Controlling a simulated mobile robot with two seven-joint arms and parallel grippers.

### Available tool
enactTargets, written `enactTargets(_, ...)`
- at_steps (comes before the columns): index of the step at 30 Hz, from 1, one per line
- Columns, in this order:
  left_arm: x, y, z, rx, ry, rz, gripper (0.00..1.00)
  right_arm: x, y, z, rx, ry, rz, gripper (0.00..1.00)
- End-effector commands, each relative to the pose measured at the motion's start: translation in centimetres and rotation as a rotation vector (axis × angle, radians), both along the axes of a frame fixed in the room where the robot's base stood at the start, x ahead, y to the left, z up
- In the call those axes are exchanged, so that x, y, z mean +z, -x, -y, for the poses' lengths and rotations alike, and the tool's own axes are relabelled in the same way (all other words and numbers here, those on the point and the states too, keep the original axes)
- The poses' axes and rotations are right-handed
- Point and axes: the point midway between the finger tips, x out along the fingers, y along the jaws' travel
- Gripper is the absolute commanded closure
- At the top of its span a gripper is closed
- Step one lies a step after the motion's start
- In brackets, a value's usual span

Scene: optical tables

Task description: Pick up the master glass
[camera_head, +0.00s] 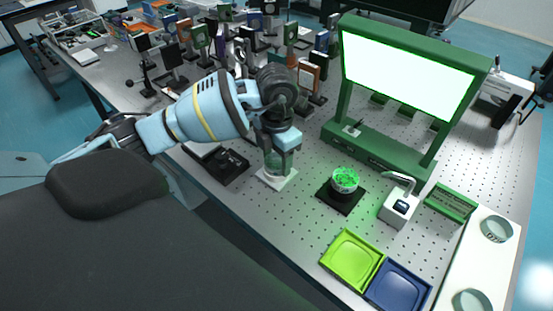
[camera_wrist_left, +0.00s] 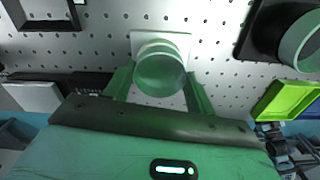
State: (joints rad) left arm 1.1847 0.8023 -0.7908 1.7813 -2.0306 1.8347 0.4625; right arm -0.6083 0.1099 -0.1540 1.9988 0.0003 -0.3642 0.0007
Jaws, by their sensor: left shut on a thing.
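The master glass is a clear, greenish round glass (camera_head: 275,164) over a white square pad (camera_head: 278,179) on the perforated table. It also shows in the left wrist view (camera_wrist_left: 159,72), between the two fingers. My left gripper (camera_head: 280,150) reaches down from above and is shut on the glass. The pad shows beneath it in the left wrist view (camera_wrist_left: 180,42). I cannot tell whether the glass still touches the pad. My right gripper is not in view.
A black pad with a green-lit round dish (camera_head: 345,180) is right of the glass, near a white device (camera_head: 398,206). Green (camera_head: 352,260) and blue (camera_head: 398,287) trays lie in front. A green lit frame (camera_head: 408,68) stands behind. Many optical mounts crowd the back left.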

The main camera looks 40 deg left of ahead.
Motion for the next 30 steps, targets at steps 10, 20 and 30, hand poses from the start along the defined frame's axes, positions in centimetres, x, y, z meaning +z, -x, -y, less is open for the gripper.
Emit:
enactTargets(10,3.3,-0.2,0.0,0.001,-0.001,0.005,0.72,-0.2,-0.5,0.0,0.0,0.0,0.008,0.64)
enactTargets(20,4.1,3.9,6.3,-0.008,0.001,0.002,0.72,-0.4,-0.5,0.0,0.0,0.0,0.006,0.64)
enactTargets(30,4.9,7.7,12.0,-0.004,0.001,0.002,0.72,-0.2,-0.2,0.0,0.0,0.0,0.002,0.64)
